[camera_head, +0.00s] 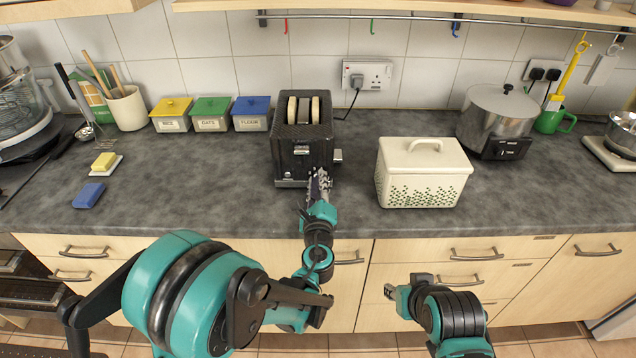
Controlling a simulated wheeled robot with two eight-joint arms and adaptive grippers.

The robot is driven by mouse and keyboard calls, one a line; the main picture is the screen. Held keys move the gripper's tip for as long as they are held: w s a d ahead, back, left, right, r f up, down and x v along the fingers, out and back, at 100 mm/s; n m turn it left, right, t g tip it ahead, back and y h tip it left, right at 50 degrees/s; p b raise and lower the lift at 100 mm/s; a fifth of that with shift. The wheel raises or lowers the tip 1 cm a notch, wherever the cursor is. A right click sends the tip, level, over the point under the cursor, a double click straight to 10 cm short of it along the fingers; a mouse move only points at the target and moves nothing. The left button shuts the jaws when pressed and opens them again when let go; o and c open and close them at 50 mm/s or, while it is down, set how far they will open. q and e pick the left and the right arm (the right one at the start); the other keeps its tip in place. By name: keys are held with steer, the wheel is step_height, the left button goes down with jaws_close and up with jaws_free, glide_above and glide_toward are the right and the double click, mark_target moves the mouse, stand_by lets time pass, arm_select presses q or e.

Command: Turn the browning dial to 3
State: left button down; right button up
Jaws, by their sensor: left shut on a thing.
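The black toaster (303,148) stands on the counter near the middle, with two slices of bread (304,108) upright in its slots. A lever (338,156) sticks out on its right side. My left gripper (319,178) is at the lower right of the toaster's front face, shut on the browning dial. The fingers hide the dial, so its setting cannot be read. My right gripper (390,292) is low in front of the drawers, away from the toaster; its fingers are too small to tell open from shut.
A cream bread bin (422,190) stands right of the toaster, with a steel pot (497,115) behind it. Yellow, green and blue canisters (251,114) stand to the left. A butter dish (105,165) and blue sponge (88,195) lie farther left.

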arm_select(q)
steer(key=n, duration=1.2)
steer(key=shift+n, duration=0.4)
stand_by(0.3)
steer(key=c, duration=1.3)
jaws_free()
steer(key=shift+c, duration=0.2)
steer(key=s, duration=1.2)
